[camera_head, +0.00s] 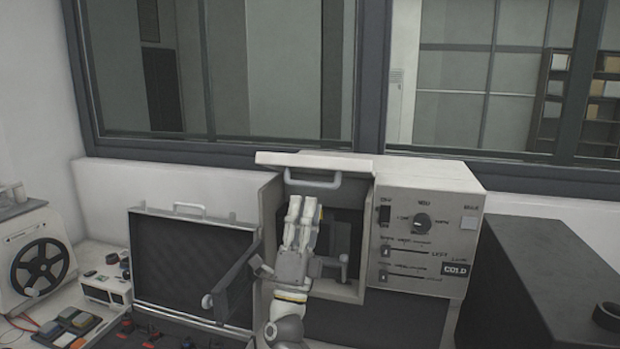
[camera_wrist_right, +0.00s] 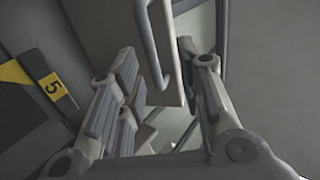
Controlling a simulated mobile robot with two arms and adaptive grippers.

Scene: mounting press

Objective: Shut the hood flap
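The hood flap (camera_head: 275,160) is the pale panel at the top of the press's opening. It is raised, with its bar handle (camera_head: 313,183) at the front, over the dark opening. My right gripper (camera_head: 303,205) is in front of the opening, its fingers pointing up just below the handle. In the right wrist view the flap (camera_wrist_right: 105,25) and its handle (camera_wrist_right: 150,55) show ahead, between the spread fingers. The fingers are open and hold nothing; I cannot tell whether they touch the handle. My left gripper is not in view.
The control panel (camera_head: 420,235) with knob and sliders is right of the opening. A dark box (camera_head: 545,280) stands further right. An open case (camera_head: 190,265) and a reel machine (camera_head: 35,260) are at left. A yellow label "5" (camera_wrist_right: 50,84) shows in the wrist view.

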